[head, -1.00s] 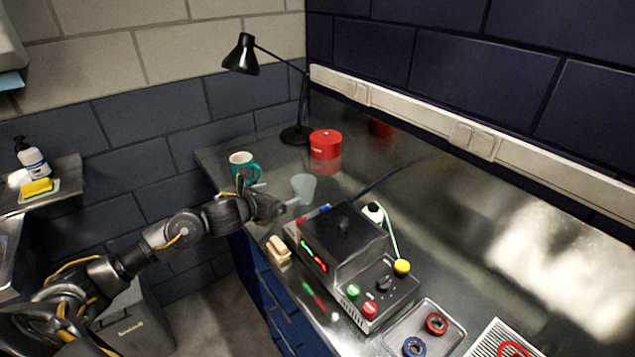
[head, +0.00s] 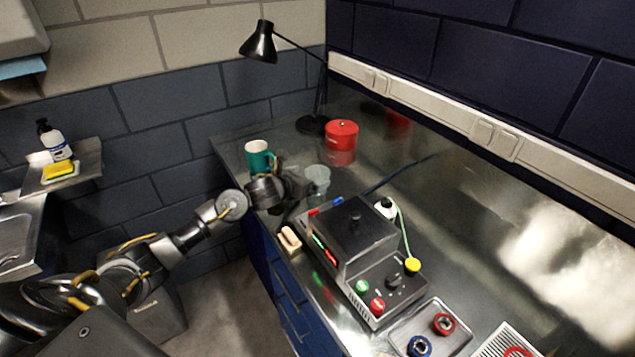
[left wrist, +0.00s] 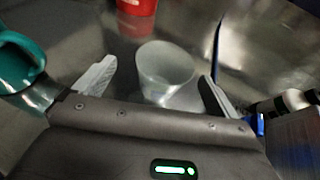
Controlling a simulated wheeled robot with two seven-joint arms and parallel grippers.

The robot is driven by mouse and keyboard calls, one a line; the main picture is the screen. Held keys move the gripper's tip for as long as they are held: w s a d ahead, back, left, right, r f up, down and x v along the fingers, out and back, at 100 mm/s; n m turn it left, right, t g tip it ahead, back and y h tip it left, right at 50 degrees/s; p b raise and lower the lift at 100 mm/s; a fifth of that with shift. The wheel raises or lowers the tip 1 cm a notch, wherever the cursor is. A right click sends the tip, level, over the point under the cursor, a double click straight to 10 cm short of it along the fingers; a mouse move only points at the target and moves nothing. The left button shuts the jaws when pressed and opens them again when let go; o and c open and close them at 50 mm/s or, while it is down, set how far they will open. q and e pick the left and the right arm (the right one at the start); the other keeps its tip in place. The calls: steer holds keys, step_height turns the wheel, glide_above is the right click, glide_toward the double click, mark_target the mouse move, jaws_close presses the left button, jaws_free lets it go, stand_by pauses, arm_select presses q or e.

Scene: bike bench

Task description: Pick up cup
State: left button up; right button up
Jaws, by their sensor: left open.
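A teal cup (head: 257,156) with a handle stands at the far left end of the metal bench; its edge shows at the left of the left wrist view (left wrist: 18,66). A translucent, whitish cup (head: 318,176) stands a little to its right. In the left wrist view this translucent cup (left wrist: 164,72) lies ahead, between the spread fingers. My left gripper (left wrist: 157,88) is open and empty, and neither finger visibly touches it. In the head view my left gripper (head: 299,186) is close to the translucent cup and partly hidden by my wrist. My right gripper is not in view.
A red canister (head: 341,134) and a black lamp (head: 313,124) stand behind the cups. A black device with buttons (head: 348,240) stands just right of my left gripper, near a white-capped bottle (head: 386,208). A wooden brush-like block (head: 289,239) lies at the bench's front edge.

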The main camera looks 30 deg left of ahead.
mark_target(324, 172)
arm_select(q)
steer(key=x, duration=0.2)
steer(key=p+x, duration=0.1)
steer(key=shift+w+d, duration=0.35)
steer(key=shift+d, duration=0.05)
steer(key=shift+w+f+p, duration=0.3)
steer(key=shift+w+p, duration=0.05)
steer(key=shift+w, duration=0.1)
steer(key=shift+c, duration=0.2)
steer(key=c, duration=1)
